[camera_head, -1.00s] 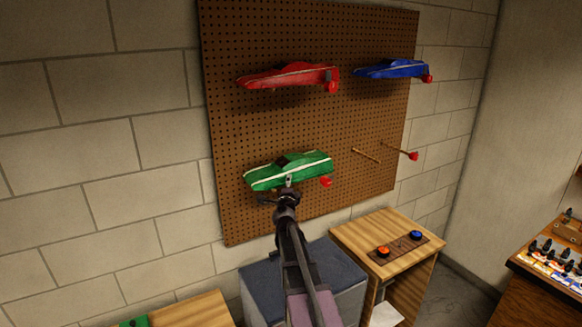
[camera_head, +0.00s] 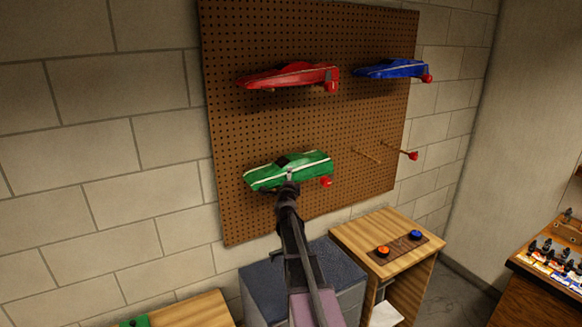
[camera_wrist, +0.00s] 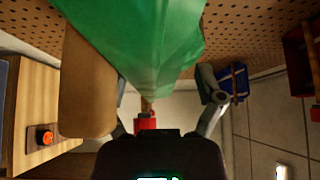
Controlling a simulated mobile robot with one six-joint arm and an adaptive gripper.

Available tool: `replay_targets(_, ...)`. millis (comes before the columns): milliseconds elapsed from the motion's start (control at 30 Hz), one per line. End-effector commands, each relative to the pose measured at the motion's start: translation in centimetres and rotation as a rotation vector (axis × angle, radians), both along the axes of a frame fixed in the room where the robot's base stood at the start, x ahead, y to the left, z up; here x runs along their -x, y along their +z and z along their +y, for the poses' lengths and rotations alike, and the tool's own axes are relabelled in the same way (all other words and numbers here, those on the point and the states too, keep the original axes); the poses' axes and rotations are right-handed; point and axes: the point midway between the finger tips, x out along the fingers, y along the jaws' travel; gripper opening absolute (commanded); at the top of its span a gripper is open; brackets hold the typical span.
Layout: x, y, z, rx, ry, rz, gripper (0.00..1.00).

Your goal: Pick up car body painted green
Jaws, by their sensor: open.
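The green car body (camera_head: 308,165) with a white stripe hangs on the pegboard in the lower left part of the board, on pegs with a red end (camera_head: 326,182). My gripper (camera_head: 289,178) is at its lower front side in the head view and covers a small part of it. In the wrist view the green body (camera_wrist: 145,35) fills the top middle, between my two spread fingers (camera_wrist: 150,85). My gripper is open. I cannot tell whether either finger touches the body.
A red car (camera_head: 290,76) and a blue car (camera_head: 392,69) hang higher on the pegboard (camera_head: 235,215). Empty pegs (camera_head: 366,155) stick out at right. Below stands a wooden cabinet (camera_head: 350,234) with an orange button (camera_head: 383,252) and a blue button (camera_head: 416,235).

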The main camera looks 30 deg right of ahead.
Motion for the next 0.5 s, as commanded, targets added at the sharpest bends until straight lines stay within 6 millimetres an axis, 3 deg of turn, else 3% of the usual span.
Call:
replay_targets(167, 0.0, 0.0, 0.01, 0.0, 0.0, 0.0, 0.87)
replay_targets(433, 0.0, 0.0, 0.0, 0.0, 0.0, 0.0, 0.07)
replay_targets(467, 0.0, 0.0, 0.0, 0.0, 0.0, 0.0, 0.0)
replay_targets(500, 0.0, 0.0, 0.0, 0.0, 0.0, 0.0, 0.0)
